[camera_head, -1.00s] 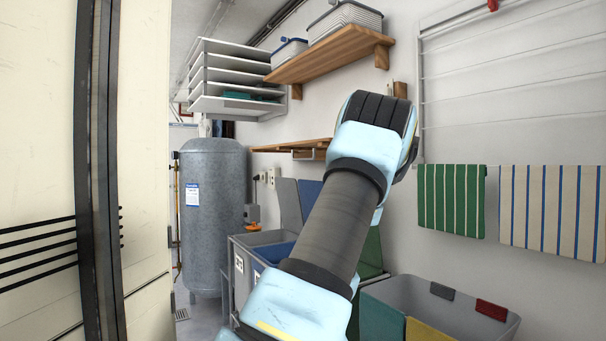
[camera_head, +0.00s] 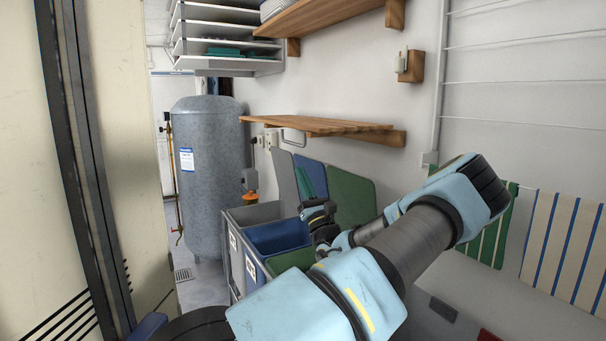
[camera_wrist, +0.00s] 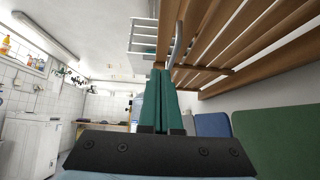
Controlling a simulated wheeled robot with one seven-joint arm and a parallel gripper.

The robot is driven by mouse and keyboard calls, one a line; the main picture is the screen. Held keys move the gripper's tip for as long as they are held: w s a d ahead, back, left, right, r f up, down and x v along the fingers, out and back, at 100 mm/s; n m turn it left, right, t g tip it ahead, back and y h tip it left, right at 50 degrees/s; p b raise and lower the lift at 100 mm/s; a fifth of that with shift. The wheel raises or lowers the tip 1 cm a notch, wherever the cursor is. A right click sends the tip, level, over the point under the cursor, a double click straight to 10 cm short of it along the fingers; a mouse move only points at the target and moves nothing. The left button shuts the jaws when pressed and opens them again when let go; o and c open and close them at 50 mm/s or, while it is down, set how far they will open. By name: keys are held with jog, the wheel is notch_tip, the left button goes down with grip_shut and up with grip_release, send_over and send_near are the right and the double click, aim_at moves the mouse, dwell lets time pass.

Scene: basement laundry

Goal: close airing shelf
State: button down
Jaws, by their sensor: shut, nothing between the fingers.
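The airing shelf (camera_head: 330,126) is a slatted wooden shelf standing out level from the wall. A metal bar handle (camera_head: 293,138) hangs under its front edge at the far end. My gripper (camera_head: 305,163) is below the shelf, with its teal fingers pointing up and shut on nothing. In the wrist view the shelf's slats (camera_wrist: 265,40) are seen from below at the upper right. The handle (camera_wrist: 177,45) is just past my fingertips (camera_wrist: 160,75). I cannot tell whether they touch. A wooden block with a metal catch (camera_head: 410,66) is on the wall above the shelf.
Sorting bins (camera_head: 278,237) with raised lids (camera_head: 348,195) stand beneath the shelf. A grey tank (camera_head: 208,180) stands behind at the left. A higher wooden shelf (camera_head: 325,20) and a white rack (camera_head: 225,62) are above. A pale door panel (camera_head: 30,200) is close on the left.

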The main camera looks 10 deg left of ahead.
aim_at(294, 144)
jog(key=w+a+r+p, duration=0.1)
jog(key=r, duration=0.1)
jog(key=w+a+r+p, duration=0.1)
jog(key=r, duration=0.2)
jog(key=w+r+p, duration=0.1)
jog(key=r, duration=0.2)
jog(key=shift+w+a+r, duration=0.2)
jog(key=shift+a+r, duration=0.05)
jog(key=shift+a, duration=0.15)
